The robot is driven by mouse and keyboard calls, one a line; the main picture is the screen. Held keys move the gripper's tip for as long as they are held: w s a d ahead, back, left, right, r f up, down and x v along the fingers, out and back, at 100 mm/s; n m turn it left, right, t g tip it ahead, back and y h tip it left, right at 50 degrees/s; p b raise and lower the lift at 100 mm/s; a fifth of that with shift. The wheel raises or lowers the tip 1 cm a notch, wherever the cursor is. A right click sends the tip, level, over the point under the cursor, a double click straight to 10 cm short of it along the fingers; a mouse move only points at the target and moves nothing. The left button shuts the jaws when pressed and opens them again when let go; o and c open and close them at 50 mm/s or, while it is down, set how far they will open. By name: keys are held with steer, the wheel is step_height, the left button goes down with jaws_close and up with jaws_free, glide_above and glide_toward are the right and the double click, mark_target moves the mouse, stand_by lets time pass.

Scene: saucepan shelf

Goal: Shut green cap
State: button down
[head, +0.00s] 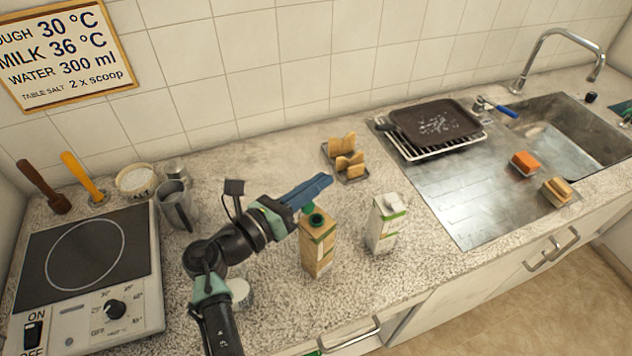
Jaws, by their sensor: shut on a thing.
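A tan carton (318,247) stands upright on the counter, with a dark green spout (316,219) on its top. The green cap (308,207) shows as a small patch just above the spout, under my gripper's blue fingers. My gripper (318,187) reaches in from the left above the carton and is shut on the green cap. The fingers hide most of the cap, and I cannot tell whether it touches the spout.
A white carton (384,227) stands close to the right of the tan one. Bread slices (346,157) sit in a rack behind. A hotplate (87,250) and a grey jug (177,207) are at left. A tray (437,122) and sink (570,125) are at right.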

stand_by(0.3)
steer(key=s+d+f+m+b, duration=0.1)
steer(key=s+d+m+b, duration=0.1)
steer(key=m+b, duration=0.3)
steer(key=s+d+f+m+b, duration=0.1)
steer(key=m+b, duration=0.4)
steer(key=m, duration=0.9)
steer(key=shift+s+d+f, duration=0.2)
steer(key=shift+s+d, duration=0.25)
steer(key=shift+s, duration=0.35)
steer(key=c, duration=1.3)
jaws_free()
